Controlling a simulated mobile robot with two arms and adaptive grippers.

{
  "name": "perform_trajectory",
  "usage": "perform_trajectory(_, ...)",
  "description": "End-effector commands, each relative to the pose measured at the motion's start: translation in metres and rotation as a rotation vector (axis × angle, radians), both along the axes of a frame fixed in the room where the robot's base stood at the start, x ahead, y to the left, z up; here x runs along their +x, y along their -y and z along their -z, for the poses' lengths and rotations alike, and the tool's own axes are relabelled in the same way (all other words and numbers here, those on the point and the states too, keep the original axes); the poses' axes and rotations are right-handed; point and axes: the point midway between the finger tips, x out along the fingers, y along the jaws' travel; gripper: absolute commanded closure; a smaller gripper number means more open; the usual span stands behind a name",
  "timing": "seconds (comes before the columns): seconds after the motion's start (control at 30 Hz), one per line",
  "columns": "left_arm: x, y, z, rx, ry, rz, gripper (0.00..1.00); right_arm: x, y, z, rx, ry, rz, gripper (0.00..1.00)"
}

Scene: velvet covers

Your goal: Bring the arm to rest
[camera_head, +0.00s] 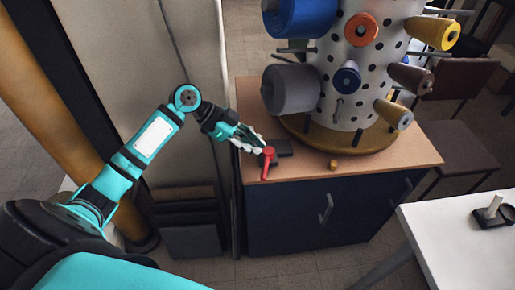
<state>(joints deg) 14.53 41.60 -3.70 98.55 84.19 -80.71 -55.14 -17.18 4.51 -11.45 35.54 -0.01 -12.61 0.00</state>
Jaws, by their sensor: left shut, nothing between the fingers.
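My left arm comes in from the left, teal and black, with its left gripper (254,146) over the left part of the wooden cabinet top (300,168). The gripper is shut with nothing in it. Its fingertips are close to a red lever (268,160) on a dark block (284,147); I cannot tell whether they touch it. My right gripper does not show.
A white perforated drum (350,75) with coloured spools stands on a round wooden base (375,142) on the cabinet. A small yellow-brown piece (333,164) lies in front. A white table (450,240) stands at lower right.

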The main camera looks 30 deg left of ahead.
Motion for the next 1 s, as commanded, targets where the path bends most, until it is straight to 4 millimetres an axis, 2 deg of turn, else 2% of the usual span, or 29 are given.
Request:
perform_trajectory(0.37, 0.0, 0.001, 0.002, 0.001, -0.002, 0.0, 1.0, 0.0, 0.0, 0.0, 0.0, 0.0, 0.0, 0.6)
perform_trajectory(0.47, -0.009, 0.009, 0.016, 0.018, -0.03, -0.006, 1.0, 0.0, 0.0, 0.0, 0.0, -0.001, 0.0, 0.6)
perform_trajectory(0.57, -0.034, 0.028, 0.05, 0.07, -0.102, -0.037, 1.0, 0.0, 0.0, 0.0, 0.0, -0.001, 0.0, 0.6)
perform_trajectory(0.7, -0.1, 0.066, 0.11, 0.19, -0.24, -0.178, 1.0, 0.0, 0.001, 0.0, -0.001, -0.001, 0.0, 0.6)
perform_trajectory(0.73, -0.112, 0.07, 0.118, 0.214, -0.262, -0.222, 1.0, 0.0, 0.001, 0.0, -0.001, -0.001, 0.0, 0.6)
perform_trajectory(0.83, -0.144, 0.079, 0.132, 0.271, -0.311, -0.363, 1.0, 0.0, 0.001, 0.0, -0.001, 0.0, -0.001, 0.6)
perform_trajectory(1.0, -0.183, 0.081, 0.136, 0.322, -0.359, -0.57, 1.0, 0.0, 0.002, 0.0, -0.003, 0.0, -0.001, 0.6)
